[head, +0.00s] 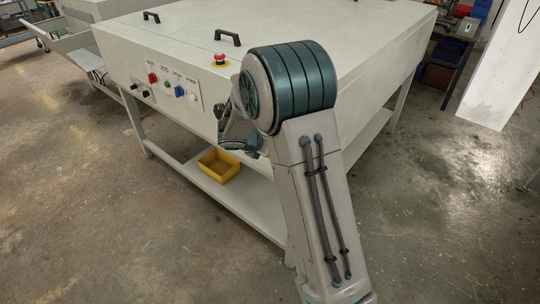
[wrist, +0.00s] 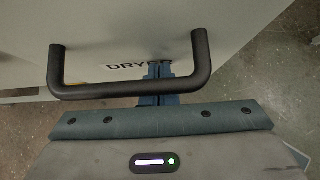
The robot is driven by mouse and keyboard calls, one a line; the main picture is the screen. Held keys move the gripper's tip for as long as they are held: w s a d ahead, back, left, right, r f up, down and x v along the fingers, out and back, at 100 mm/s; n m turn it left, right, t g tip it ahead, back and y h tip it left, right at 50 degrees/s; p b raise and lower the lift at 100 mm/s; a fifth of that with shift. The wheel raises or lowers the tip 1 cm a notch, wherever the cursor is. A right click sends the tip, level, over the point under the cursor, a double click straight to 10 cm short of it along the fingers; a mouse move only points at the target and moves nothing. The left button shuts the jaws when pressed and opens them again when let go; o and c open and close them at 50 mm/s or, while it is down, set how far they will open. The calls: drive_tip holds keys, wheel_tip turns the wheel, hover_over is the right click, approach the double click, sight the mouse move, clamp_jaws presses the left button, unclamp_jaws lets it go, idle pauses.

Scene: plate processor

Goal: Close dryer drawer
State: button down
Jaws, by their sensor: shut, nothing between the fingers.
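The dryer drawer's pale front (wrist: 110,52) fills the upper part of the wrist view and carries a partly hidden "DRYER" label. A black U-shaped handle (wrist: 130,90) stands out from it. My gripper (wrist: 158,72) is shut and empty. Its blue fingers cross behind the handle bar in the picture, with their tips by the label; I cannot tell whether they touch the handle or the front. In the head view my own arm hides the drawer and most of the gripper, so how far the drawer is open cannot be told.
The large pale machine (head: 190,45) has a control panel (head: 172,82) and a red emergency button (head: 220,59). A yellow bin (head: 219,165) sits on its lower shelf (head: 255,200). Bare floor lies to the left and right. A white panel (head: 505,65) stands at the right.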

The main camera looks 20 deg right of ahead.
drive_tip(key=w+d, duration=0.2)
drive_tip(key=shift+d+r, duration=0.1)
drive_tip(key=shift+d, duration=0.3)
drive_tip(key=shift+d+r, duration=0.1)
